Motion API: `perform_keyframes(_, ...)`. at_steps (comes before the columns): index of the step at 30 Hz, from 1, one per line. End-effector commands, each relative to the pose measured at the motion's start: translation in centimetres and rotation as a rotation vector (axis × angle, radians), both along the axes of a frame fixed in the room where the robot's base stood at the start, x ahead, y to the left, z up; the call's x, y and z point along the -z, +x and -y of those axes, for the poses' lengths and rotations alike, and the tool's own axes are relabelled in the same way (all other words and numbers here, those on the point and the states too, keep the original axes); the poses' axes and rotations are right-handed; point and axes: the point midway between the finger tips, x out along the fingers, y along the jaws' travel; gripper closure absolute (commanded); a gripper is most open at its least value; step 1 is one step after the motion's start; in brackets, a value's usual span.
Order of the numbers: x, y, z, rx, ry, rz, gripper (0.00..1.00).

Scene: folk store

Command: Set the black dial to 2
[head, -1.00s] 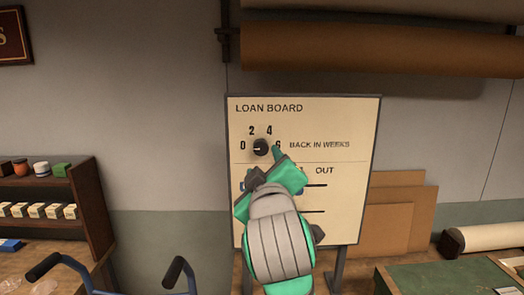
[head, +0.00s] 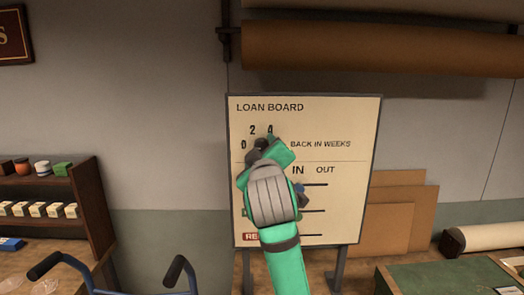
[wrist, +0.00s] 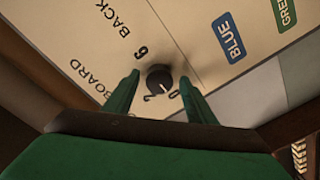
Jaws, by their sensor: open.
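The black dial (head: 261,144) is on the cream loan board (head: 330,115), partly hidden by my gripper in the head view. The wrist view shows the round dial (wrist: 158,76) with a pale pointer mark towards the 0 (wrist: 174,94). The 2 (head: 252,130) is above and right of the 0 in the head view. My gripper (wrist: 160,77) is open, with one green finger on each side of the dial. I cannot tell whether either finger touches it.
Below the dial the board has coloured labels, including BLUE (wrist: 229,38) and GREEN (wrist: 285,12), with IN and OUT columns. A brown roll (head: 390,50) hangs above. A shelf (head: 90,200) stands at left. A green-topped table (head: 440,276) is at lower right.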

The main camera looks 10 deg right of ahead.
Motion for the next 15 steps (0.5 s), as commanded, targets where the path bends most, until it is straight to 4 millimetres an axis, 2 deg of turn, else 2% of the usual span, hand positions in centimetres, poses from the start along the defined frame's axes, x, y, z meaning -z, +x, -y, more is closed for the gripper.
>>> perform_keyframes(2,0.01,-0.03,0.1,0.001,0.0,0.0,0.49)
perform_keyframes(3,0.01,-0.03,0.1,0.001,0.0,0.0,0.54)
perform_keyframes(6,0.01,-0.06,0.16,0.003,0.0,0.0,0.78)
perform_keyframes(8,0.01,-0.06,0.18,0.003,0.0,0.0,0.9)
perform_keyframes(15,0.06,-0.06,0.15,0.002,0.012,0.001,0.9)
